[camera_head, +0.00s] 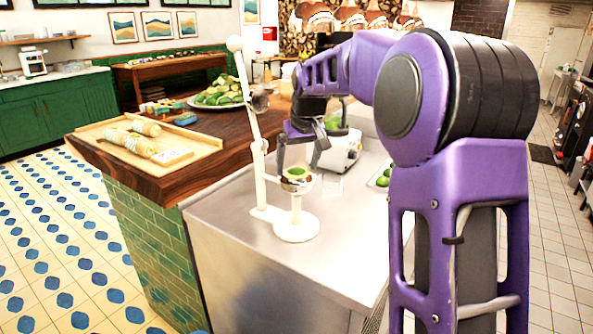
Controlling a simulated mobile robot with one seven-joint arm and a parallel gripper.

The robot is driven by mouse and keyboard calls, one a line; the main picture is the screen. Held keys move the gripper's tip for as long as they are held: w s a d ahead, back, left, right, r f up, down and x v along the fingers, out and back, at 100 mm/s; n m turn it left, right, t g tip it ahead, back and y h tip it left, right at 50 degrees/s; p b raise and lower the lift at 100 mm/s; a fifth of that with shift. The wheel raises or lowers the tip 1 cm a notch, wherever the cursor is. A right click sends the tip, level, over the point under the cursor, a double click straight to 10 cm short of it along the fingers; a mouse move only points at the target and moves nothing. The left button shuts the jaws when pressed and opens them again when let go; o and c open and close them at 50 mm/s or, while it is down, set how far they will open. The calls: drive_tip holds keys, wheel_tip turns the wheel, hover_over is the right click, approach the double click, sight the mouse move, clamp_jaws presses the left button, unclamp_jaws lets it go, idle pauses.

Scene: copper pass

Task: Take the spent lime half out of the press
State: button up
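The white press (259,180) stands on the steel counter, its long lever raised up and tilted to the left. The spent lime half (297,172) shows green in the press cup, above the round base. My gripper (300,160) points down right over the cup, with its dark fingers apart on either side above the lime. I cannot tell whether the fingers touch the lime or the cup rim.
A white appliance (342,153) stands close behind my gripper. A tray of limes (381,178) is partly hidden by my arm. A plate of limes (217,99) and a wooden tray (95,133) sit on the wooden counter at left. The steel counter's front (270,268) is clear.

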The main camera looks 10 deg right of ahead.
drive_tip(key=c, duration=0.9)
drive_tip(key=shift+o, duration=0.2)
drive_tip(key=shift+r, duration=0.15)
